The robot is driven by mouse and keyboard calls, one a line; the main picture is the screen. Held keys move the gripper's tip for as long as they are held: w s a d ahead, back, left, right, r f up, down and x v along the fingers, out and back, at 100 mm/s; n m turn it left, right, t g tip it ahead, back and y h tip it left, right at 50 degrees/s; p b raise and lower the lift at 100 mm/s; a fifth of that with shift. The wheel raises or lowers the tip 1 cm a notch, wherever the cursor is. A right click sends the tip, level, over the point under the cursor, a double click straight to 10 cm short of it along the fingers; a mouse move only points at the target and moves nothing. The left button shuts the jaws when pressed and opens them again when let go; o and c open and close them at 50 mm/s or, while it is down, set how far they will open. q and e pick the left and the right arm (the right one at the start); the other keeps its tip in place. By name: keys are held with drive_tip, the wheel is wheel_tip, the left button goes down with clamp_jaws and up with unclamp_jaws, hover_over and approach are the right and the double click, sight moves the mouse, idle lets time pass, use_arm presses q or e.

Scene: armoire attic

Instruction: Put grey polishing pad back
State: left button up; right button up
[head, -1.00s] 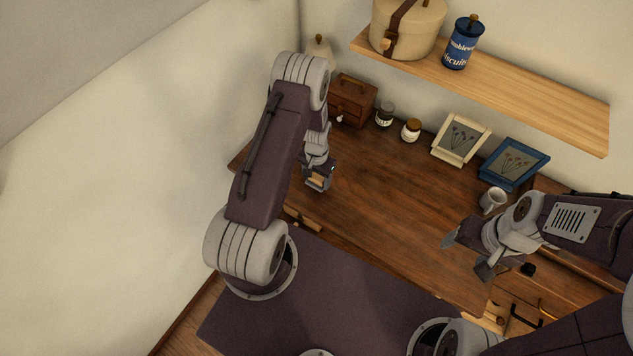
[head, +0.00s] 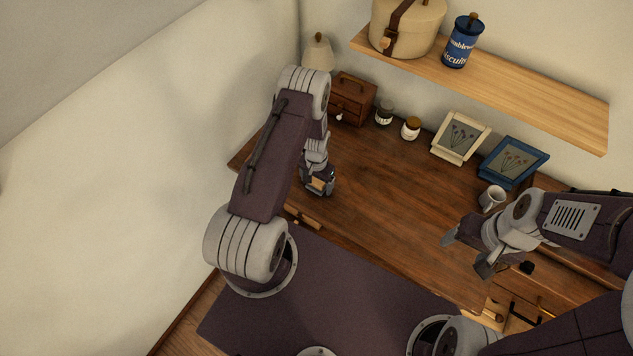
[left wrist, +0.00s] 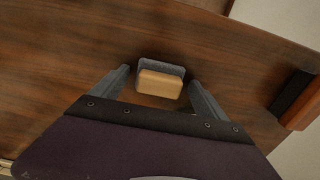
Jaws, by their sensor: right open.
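The polishing pad, a grey pad with a tan block on it (left wrist: 160,84), lies on the wooden desktop (head: 390,210). Its tan block also shows in the head view (head: 318,185), near the desk's left end, partly hidden by my gripper. My left gripper (head: 321,186) is low over it. In the left wrist view its open fingers (left wrist: 160,80) stand on either side of the pad, with a gap at each side. My right gripper (head: 464,257) is open and empty above the right part of the desk.
A small wooden drawer chest (head: 352,98), two jars (head: 411,129), two picture frames (head: 461,138) and a mug (head: 491,198) line the back of the desk. A shelf (head: 500,93) hangs above. An open drawer (head: 494,316) shows at lower right. The desk's middle is clear.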

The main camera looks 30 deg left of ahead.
use_arm(q)
wheel_tip(320, 180, up, 12)
drive_tip(key=r+b, duration=0.1)
wheel_tip(320, 180, up, 7)
hover_over(317, 182)
drive_tip(key=s+d, duration=0.3)
drive_tip(key=s+d+r+n+t, duration=0.1)
drive_tip(key=s+d+r, duration=0.3)
drive_tip(key=s+r, duration=0.3)
drive_tip(key=s, duration=0.2)
drive_tip(key=shift+s+d, duration=0.15)
drive_tip(key=shift+s, duration=0.15)
idle(0.4)
